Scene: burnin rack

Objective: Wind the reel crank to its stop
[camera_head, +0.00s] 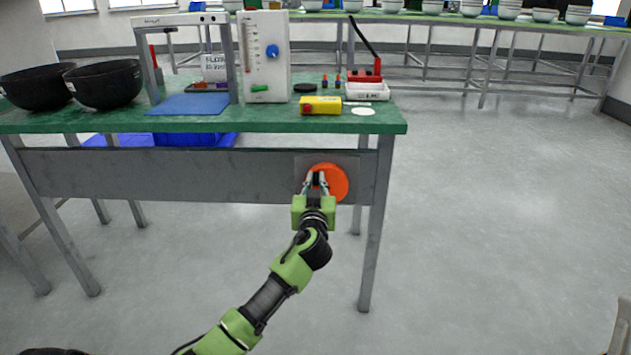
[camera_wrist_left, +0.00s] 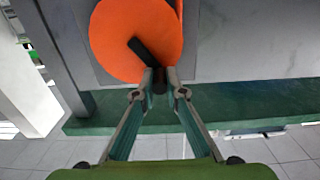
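The reel is an orange disc (camera_head: 338,181) on a grey plate on the front apron of the green bench. It fills the upper left of the left wrist view (camera_wrist_left: 118,40). Its crank is a dark bar (camera_wrist_left: 144,52) running from near the disc's middle down and right to a dark handle (camera_wrist_left: 159,82). My left gripper (camera_head: 316,180) is in front of the reel, and its fingertips (camera_wrist_left: 159,76) are closed around the handle, one on each side. It partly hides the crank in the head view. My right gripper is not in view.
The green bench top (camera_head: 270,117) holds black bowls (camera_head: 103,85), a white gauge panel (camera_head: 264,55), a yellow box (camera_head: 321,105) and a white tray (camera_head: 367,91). A bench leg (camera_head: 374,240) stands right of the reel. The floor to the right is clear.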

